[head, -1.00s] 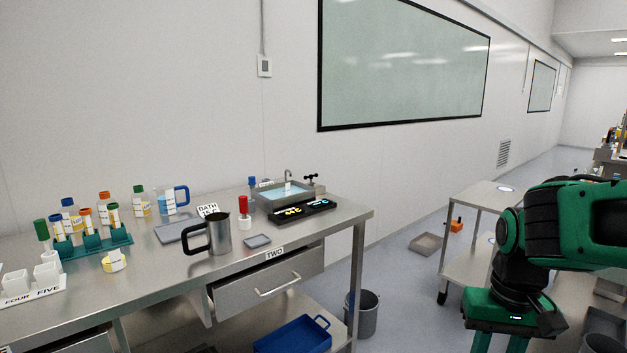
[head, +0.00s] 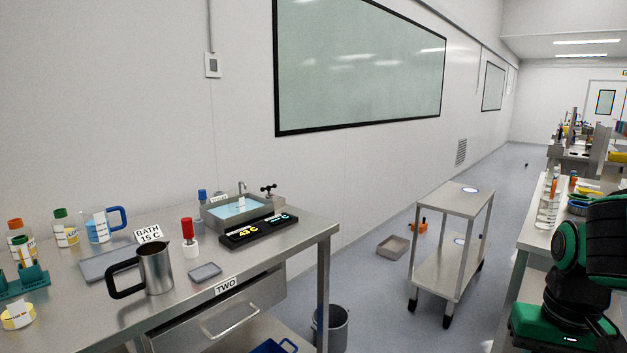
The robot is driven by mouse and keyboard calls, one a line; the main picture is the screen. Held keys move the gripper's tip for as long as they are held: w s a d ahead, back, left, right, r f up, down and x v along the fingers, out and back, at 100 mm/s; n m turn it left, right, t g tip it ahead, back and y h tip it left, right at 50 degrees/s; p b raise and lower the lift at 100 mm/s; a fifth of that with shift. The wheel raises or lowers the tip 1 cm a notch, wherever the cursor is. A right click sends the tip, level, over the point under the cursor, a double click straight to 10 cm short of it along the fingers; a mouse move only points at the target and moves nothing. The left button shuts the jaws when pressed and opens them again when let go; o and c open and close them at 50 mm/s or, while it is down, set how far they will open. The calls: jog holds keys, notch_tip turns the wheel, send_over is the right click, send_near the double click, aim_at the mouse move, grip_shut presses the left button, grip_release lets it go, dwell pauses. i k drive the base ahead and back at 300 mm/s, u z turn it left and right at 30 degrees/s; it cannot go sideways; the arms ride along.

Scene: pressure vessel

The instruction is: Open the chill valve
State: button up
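On the steel bench (head: 95,321) marked TWO stands a small water bath (head: 206,223) with a thin tap (head: 242,188) at its back. Just right of the tap is a fitting with a black cross handle (head: 268,189), which looks like a valve. I cannot read a label on it or tell whether it is open. A blue-capped item (head: 202,196) stands behind the bath's left side. A black display (head: 258,232) with yellow and cyan digits sits in front of the bath. My green and black arm shows at the right edge, well away from the bench; my gripper is out of view.
A metal jug (head: 156,268), a red-topped item (head: 188,240) and a BATH 15 C card (head: 148,234) are on the bench. A grey bin (head: 331,330) stands below its right end.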

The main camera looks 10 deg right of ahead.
aim_at(269, 190)
jog(key=z, duration=0.4)
jog(key=i, duration=1.4)
jog(key=u, duration=0.5)
jog(key=i, duration=1.05)
jog(key=u, duration=0.55)
